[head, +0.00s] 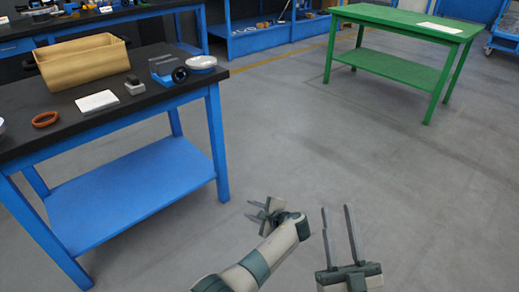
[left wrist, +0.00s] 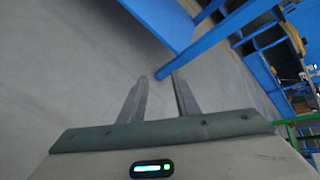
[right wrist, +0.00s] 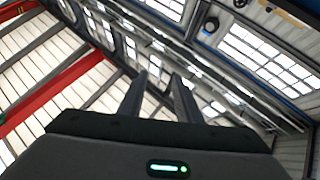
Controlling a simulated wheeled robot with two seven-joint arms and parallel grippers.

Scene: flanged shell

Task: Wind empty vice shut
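A small blue vice (head: 163,66) with a black round handwheel (head: 180,74) stands near the right end of the black-topped, blue-legged workbench (head: 60,133). Its jaw gap is too small to make out. My left gripper (head: 256,209) is open and empty, over the floor to the right of the bench and well away from the vice. Its parted fingers also show in the left wrist view (left wrist: 160,82). My right gripper (head: 336,212) is open and empty, pointing upward over the floor; the right wrist view (right wrist: 160,76) shows its fingers apart against the roof.
On the bench are a tan bin (head: 85,66), a white pad (head: 97,102), a brown ring (head: 45,119), a small grey block (head: 134,88) and a round white-topped item (head: 202,62). A green table (head: 405,22) stands at the back right. The floor between is clear.

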